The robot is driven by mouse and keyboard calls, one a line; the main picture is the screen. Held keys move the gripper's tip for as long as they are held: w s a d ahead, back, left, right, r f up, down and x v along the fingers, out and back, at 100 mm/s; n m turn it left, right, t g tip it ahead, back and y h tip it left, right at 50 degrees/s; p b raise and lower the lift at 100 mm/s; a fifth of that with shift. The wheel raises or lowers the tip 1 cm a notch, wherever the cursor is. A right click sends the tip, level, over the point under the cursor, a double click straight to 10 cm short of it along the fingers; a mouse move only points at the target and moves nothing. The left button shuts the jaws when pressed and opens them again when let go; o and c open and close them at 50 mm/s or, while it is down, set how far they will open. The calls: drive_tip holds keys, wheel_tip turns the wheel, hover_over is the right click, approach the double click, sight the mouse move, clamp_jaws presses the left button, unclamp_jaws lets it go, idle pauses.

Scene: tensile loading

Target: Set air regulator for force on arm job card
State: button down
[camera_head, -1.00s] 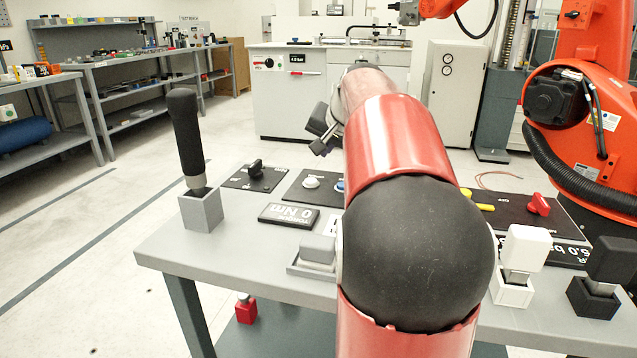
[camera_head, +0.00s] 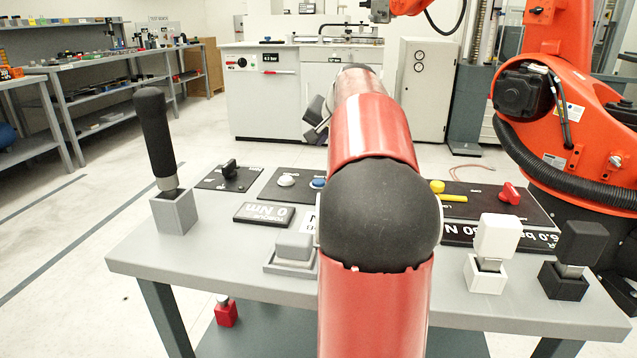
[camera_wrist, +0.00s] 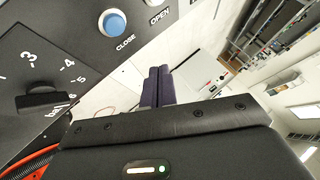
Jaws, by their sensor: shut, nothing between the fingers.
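In the wrist view, a black panel carries a round bar scale (camera_wrist: 65,72) with a black knob (camera_wrist: 42,100); this looks like the air regulator. My gripper (camera_wrist: 158,72) is shut and empty, its dark fingers apart from the knob. In the head view, my red and black arm covers the middle of the console, and the regulator is hidden there. My gripper (camera_head: 316,122) shows only partly beyond the arm. A white printed card (camera_head: 308,219) shows beside the arm, mostly covered. A black readout strip (camera_head: 541,238) at right shows partial bar and N figures.
A blue button (camera_wrist: 113,22) marked CLOSE sits near the scale. An orange robot (camera_head: 590,130) stands behind at right.

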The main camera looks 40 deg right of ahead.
wheel_tip(320, 180, down, 8)
drive_tip(key=b, duration=0.6)
drive_tip(key=shift+r, duration=0.2)
drive_tip(key=shift+f, duration=0.1)
idle(1.4)
drive_tip(key=shift+f, duration=0.3)
drive_tip(key=shift+f+b, duration=0.55)
drive_tip(key=shift+b, duration=0.1)
idle(1.5)
idle(2.5)
drive_tip(key=shift+r+p, duration=0.85)
drive_tip(key=shift+r, duration=0.15)
